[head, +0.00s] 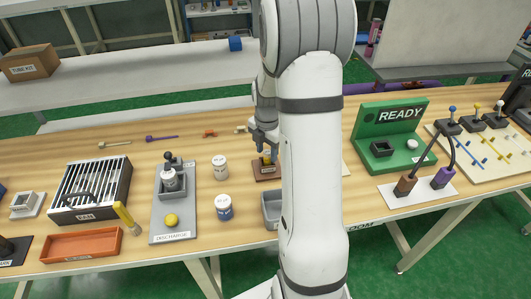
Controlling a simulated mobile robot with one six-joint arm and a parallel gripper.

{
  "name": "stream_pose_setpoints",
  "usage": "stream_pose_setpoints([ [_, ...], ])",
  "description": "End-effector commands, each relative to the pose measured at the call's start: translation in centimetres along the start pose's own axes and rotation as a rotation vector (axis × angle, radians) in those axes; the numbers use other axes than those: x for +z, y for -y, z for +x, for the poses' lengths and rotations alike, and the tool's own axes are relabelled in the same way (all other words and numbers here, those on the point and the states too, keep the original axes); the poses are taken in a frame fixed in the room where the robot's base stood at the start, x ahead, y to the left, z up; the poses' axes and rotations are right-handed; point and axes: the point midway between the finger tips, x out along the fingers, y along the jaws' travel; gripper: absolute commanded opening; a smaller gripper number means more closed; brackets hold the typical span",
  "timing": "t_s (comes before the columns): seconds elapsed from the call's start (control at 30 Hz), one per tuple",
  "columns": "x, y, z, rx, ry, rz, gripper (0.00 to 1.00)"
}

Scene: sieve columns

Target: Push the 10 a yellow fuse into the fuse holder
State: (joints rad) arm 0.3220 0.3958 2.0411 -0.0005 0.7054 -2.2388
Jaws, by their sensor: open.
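My gripper (265,144) is open and points down over the middle of the wooden table, partly hidden behind my white arm. Just below it is a small brown base with a dark block (260,174), which looks like the fuse holder. A small yellow piece (267,157), seemingly the yellow fuse, shows at the top of that block, right under the fingers. I cannot tell how deep it sits or whether the fingers touch it. My arm hides the right side of the holder.
A grey discharge panel (188,218) with a yellow button and two jars (219,168) (224,207) stand to the left. A grey bin (271,211) is in front, partly behind my arm.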

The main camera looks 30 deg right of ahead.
Motion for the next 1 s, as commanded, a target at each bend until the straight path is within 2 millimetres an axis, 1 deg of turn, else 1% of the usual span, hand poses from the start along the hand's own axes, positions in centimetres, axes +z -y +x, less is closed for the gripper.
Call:
stream_pose_setpoints([
  [0.03,0.1,-0.1,-1.1,0.005,0.004,0.0,0.44],
  [0.2,0.0,-0.1,-4.9,0.006,0.005,-0.001,0.44],
  [0.3,0.0,-0.1,-7.0,0.005,0.004,-0.001,0.44],
  [0.4,0.0,-0.1,-8.7,0.004,0.003,-0.001,0.44],
  [0.57,-0.1,0.0,-10.3,0.001,0.001,0.0,0.44],
  [0.67,-0.5,0.1,-11.0,0.005,0.004,0.031,0.44],
  [0.77,-2.1,0.6,-11.9,0.018,0.011,0.141,0.44],
  [0.87,-4.5,1.6,-13.2,0.041,0.019,0.332,0.44],
  [1.0,-8.4,3.6,-14.8,0.084,0.019,0.661,0.44],
])
